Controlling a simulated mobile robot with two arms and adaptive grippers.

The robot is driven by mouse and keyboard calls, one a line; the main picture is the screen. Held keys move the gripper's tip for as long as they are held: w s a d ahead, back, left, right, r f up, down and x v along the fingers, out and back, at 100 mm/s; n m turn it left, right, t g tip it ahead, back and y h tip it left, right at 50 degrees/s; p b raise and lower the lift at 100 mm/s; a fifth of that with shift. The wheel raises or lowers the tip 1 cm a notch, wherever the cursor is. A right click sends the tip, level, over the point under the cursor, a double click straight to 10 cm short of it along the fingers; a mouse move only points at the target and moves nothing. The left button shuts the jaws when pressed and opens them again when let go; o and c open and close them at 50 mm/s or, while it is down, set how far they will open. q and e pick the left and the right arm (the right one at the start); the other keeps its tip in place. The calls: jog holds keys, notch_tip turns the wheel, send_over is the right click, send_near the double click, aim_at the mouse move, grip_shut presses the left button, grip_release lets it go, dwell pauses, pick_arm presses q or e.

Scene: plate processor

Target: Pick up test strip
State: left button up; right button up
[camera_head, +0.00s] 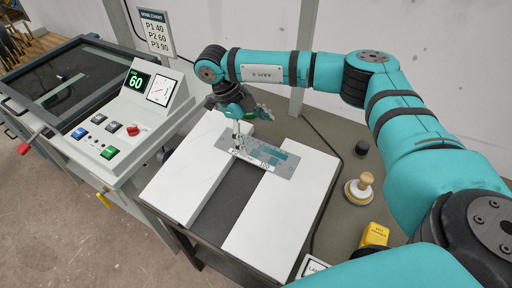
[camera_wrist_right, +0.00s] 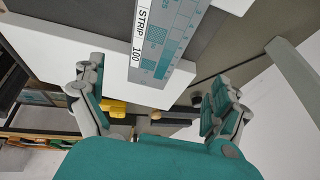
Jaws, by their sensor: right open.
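The test strip (camera_head: 272,158) is a flat grey plate with teal patches, a printed scale and a white label. In the head view it lies across the gap between two white blocks. In the right wrist view the test strip (camera_wrist_right: 162,42) shows at the top centre, with "STRIP 100" on its label. My right gripper (camera_head: 250,126) is open at the strip's far left end. In the right wrist view my right gripper (camera_wrist_right: 157,92) has its fingers wide apart, with the strip's end between and beyond them. No contact is visible. My left gripper is out of view.
The left white block (camera_head: 185,175) and right white block (camera_head: 272,228) stand on a dark table. A wooden-handled stamp (camera_head: 359,188) and a yellow block (camera_head: 375,235) are on the right. The processor's control panel (camera_head: 135,105), reading 60, stands left.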

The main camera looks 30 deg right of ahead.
aim_at(267, 156)
jog(key=shift+x, duration=0.8)
jog(key=p+x, duration=0.1)
jog(key=x, duration=0.1)
jog(key=p+x, duration=0.2)
jog(key=shift+s+f, duration=0.3)
jog(key=shift+s, duration=0.2)
jog(key=shift+f, duration=0.35)
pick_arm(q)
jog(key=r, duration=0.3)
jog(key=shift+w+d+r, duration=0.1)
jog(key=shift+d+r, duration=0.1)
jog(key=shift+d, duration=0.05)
pick_arm(e)
jog(key=shift+c, duration=0.4)
jog(key=c, duration=0.9)
